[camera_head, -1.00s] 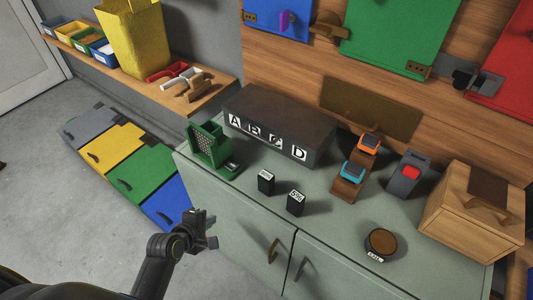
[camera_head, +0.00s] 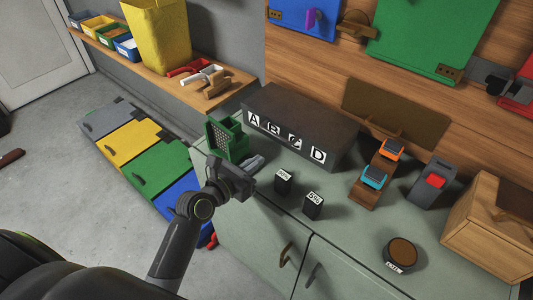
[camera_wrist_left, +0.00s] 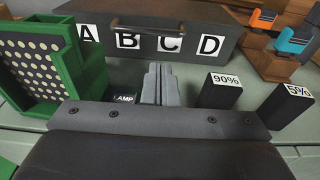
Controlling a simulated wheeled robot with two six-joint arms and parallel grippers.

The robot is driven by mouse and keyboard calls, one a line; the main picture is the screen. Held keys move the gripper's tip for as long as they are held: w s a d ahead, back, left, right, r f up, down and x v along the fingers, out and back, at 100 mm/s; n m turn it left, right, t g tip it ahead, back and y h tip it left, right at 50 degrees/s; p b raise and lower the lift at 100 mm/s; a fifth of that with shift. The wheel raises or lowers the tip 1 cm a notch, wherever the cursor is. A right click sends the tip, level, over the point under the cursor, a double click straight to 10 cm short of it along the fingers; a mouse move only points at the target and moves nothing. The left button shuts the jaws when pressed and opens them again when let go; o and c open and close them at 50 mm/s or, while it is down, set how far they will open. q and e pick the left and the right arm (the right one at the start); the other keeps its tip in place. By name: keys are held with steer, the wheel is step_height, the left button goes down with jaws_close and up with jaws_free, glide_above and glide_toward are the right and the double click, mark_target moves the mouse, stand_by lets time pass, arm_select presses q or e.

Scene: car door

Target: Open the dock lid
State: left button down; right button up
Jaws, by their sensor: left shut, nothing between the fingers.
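The dark dock box (camera_head: 310,128), labelled A, B, C, D on its front, stands at the back of the grey-green cabinet top. Its lid looks closed. In the left wrist view the box (camera_wrist_left: 195,60) is straight ahead, with a dark bar handle (camera_wrist_left: 160,27) along the top of its front. My left gripper (camera_head: 254,164) is shut and empty, in front of the box and beside the green stand. Its fingers (camera_wrist_left: 160,82) point toward the labels, apart from the handle. My right gripper is not in view.
A green perforated stand (camera_head: 228,140) is close on the left, with a LAMP label (camera_wrist_left: 124,98) near the fingers. Two black blocks, 90% (camera_wrist_left: 221,90) and 5% (camera_head: 313,206), stand to the right. A watch stand (camera_head: 376,178) and wooden box (camera_head: 492,225) are farther right.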

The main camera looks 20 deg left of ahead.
arm_select(q)
steer(key=x, duration=0.9)
steer(key=shift+w+b, duration=0.2)
steer(key=shift+b, duration=0.15)
